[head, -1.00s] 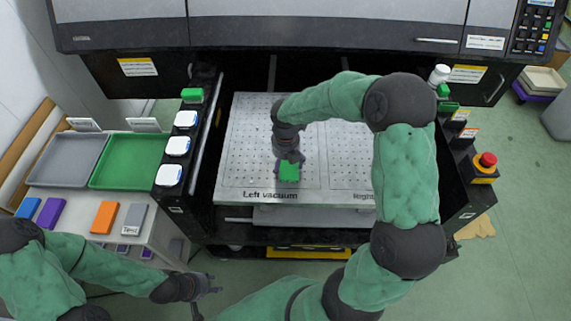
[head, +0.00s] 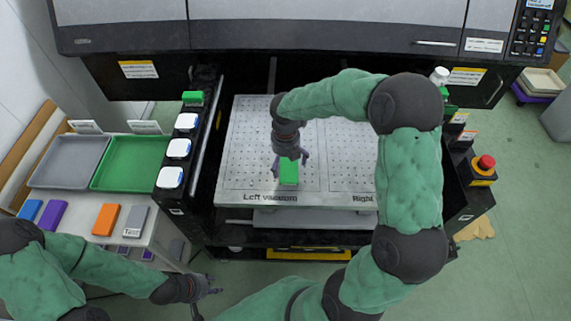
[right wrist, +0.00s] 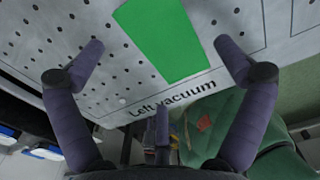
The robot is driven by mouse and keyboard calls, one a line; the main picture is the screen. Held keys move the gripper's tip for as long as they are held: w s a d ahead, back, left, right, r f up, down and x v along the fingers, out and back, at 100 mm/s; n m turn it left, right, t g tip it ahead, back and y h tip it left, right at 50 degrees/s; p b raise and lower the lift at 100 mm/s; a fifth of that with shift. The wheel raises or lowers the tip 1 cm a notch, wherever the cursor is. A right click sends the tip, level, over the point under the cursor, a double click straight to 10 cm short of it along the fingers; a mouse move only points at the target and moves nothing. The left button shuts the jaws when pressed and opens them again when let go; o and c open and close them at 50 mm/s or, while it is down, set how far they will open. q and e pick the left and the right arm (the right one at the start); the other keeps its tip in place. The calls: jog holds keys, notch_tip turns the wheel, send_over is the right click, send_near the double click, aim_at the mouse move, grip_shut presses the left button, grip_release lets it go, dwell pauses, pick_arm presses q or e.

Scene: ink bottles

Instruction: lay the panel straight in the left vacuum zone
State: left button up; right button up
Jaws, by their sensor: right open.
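The green panel (head: 289,174) lies on the left vacuum zone (head: 245,165) of the perforated bed, near its front edge and above the "Left vacuum" lettering. In the right wrist view the panel (right wrist: 165,38) shows flat, its near edge roughly parallel to the lettering. My right gripper (head: 290,162) is open over the panel, with its fingers on either side and apart from it in the wrist view (right wrist: 160,62). The panel's far end is cut off there and partly hidden by the gripper in the head view. My left gripper (head: 215,291) is low, away from the bed; its fingers are too small to judge.
A side table at left holds a grey tray (head: 68,162), a green tray (head: 130,163) and several coloured blocks, including an orange one (head: 105,219). White-capped bottles (head: 178,149) line the bed's left side. A red button (head: 486,162) is at right.

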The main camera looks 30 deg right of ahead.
aim_at(285, 170)
notch_tip(285, 170, up, 9)
jog(key=p, duration=0.2)
